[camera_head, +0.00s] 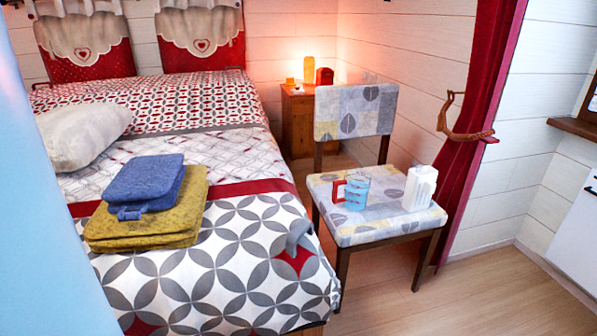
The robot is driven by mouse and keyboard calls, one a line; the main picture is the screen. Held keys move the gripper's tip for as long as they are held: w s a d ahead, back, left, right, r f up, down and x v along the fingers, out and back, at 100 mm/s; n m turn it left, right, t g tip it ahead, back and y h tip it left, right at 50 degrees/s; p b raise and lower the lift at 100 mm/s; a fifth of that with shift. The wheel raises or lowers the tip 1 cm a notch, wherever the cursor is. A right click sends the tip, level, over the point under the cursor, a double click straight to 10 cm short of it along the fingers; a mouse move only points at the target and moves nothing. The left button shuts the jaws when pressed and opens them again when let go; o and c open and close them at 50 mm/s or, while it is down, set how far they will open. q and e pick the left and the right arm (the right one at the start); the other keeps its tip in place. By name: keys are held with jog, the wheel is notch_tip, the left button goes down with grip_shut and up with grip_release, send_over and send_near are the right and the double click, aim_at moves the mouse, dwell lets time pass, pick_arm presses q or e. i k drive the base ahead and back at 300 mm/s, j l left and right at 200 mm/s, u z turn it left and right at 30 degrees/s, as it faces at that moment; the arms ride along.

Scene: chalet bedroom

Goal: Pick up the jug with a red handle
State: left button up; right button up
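The jug with a red handle (356,191) stands upright on the patterned seat of a chair (393,228). Its body is clear and light blue, and its red handle is on the left side. A white jug-like container (420,188) stands on the same seat to the right, apart from it. Neither of my grippers is in view. A large pale blue shape at the left edge hides part of the bed, and I cannot tell what it is.
A bed (210,285) fills the left, with folded yellow (150,228) and blue (145,180) cloths on it. A nightstand (298,125) with a glowing lamp (308,68) is behind the chair. A red curtain (487,100) hangs close to its right. The wooden floor (470,295) in front is clear.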

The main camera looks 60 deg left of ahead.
aim_at(353, 192)
jog(key=j+u, duration=0.15)
jog(key=u, duration=1.2)
jog(key=i+l, duration=0.05)
jog(key=l, duration=0.05)
